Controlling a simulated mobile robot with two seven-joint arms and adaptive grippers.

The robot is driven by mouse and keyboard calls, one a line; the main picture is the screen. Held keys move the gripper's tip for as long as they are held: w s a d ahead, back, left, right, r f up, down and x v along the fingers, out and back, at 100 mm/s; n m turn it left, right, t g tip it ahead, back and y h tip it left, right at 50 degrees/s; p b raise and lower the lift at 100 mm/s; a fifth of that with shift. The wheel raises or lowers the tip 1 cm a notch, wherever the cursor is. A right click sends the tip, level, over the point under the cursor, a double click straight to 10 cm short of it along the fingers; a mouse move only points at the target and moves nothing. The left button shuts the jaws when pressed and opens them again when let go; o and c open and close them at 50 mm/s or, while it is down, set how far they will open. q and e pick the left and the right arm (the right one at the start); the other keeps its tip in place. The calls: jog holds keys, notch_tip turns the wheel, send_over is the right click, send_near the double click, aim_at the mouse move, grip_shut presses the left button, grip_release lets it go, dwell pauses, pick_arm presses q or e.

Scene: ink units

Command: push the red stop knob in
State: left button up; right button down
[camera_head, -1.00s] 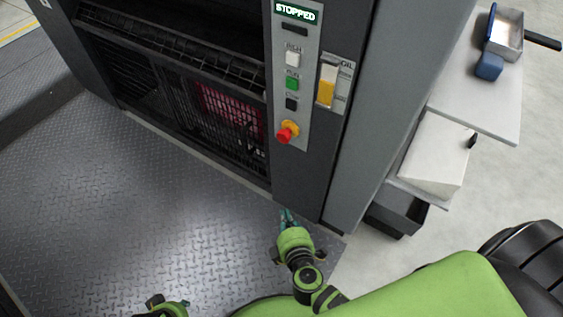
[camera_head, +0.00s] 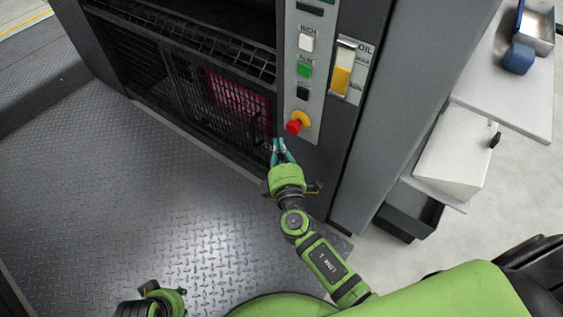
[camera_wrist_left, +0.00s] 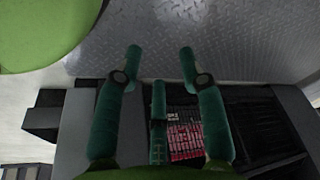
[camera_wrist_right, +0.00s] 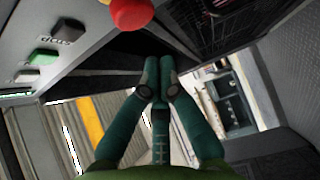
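The red stop knob (camera_head: 293,127) sits on a yellow collar at the lower end of the grey control panel (camera_head: 301,90). In the right wrist view the knob (camera_wrist_right: 131,13) is at the top edge, partly cut off. My right gripper (camera_head: 281,146) is just below the knob, apart from it. In the right wrist view its fingers (camera_wrist_right: 158,62) are together, with nothing between them. My left gripper (camera_head: 181,293) is low over the floor, far from the panel. In the left wrist view its fingers (camera_wrist_left: 160,51) are spread and empty.
Above the knob are a black button (camera_head: 303,93), a green button (camera_head: 305,69) and a white button (camera_head: 307,42). An oil gauge (camera_head: 341,81) is to their right. A mesh guard (camera_head: 190,90) is left of the panel. The tread-plate floor (camera_head: 130,190) is clear.

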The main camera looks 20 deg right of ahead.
aim_at(293, 127)
pick_arm(q)
jog(key=shift+s+f, duration=0.1)
jog(key=shift+f, duration=0.4)
pick_arm(e)
jog(key=w+d, duration=0.1)
jog(key=d, duration=0.1)
jog(key=shift+w+d, duration=0.35)
jog(key=shift+w, duration=0.05)
pick_arm(q)
jog(key=shift+f, duration=0.1)
